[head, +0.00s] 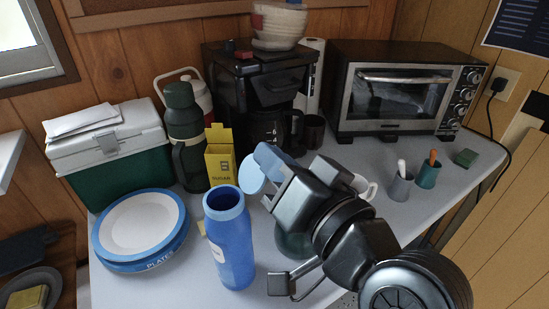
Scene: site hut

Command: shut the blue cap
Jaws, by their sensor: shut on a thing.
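A blue bottle (232,252) with a pale label stands upright near the front of the table, its round mouth (224,198) open at the top. The blue cap (252,173) is above and to the right of that mouth, tilted so that its pale round face shows towards the left. My gripper (272,176) comes in from the right and is shut on the blue cap. The cap looks apart from the bottle's rim. The fingertips are partly hidden behind the cap and the gripper body.
A yellow sugar box (220,164) and a dark green flask (184,130) stand close behind the bottle. Blue plates (104,230) lie to its left. A white mug (366,188) and small cups (401,188) stand right.

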